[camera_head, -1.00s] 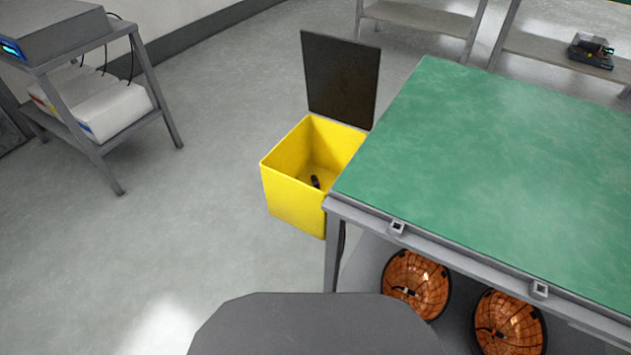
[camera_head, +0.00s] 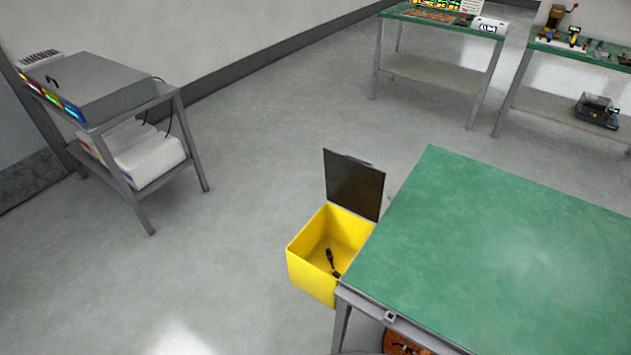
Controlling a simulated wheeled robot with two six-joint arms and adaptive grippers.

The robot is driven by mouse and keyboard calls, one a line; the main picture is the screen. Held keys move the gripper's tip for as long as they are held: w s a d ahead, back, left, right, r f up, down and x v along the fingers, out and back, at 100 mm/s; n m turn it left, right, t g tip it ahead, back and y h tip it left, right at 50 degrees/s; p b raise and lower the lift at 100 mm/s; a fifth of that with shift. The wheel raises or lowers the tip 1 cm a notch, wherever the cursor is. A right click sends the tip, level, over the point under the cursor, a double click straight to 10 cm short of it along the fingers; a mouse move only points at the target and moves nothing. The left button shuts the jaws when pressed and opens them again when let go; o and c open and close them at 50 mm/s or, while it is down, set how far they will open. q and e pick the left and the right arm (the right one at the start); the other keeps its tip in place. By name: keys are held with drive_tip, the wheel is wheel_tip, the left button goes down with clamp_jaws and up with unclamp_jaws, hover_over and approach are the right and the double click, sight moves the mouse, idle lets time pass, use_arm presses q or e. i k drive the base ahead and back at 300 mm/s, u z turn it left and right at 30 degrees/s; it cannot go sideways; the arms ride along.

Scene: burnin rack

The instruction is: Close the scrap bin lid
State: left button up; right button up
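The scrap bin (camera_head: 310,274) is a yellow open-topped box on the floor, left of the green-topped table. Its dark lid (camera_head: 354,186) stands upright at the bin's back edge, so the bin is open. A small black item (camera_head: 331,260) lies inside the bin. The table's corner hides the bin's lower right side. Neither of my grippers shows in the head view.
The green-topped table (camera_head: 500,260) stands right of the bin, close to it. A grey cart (camera_head: 150,198) with equipment stands at the left. Two benches (camera_head: 440,70) (camera_head: 562,105) stand at the back. The floor left of the bin is clear.

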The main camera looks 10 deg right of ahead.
sight(353, 183)
drive_tip(key=u, duration=1.25)
drive_tip(key=i, duration=2.75)
drive_tip(key=z, duration=3.15)
drive_tip(key=i, duration=1.9)
drive_tip(key=z, duration=3)
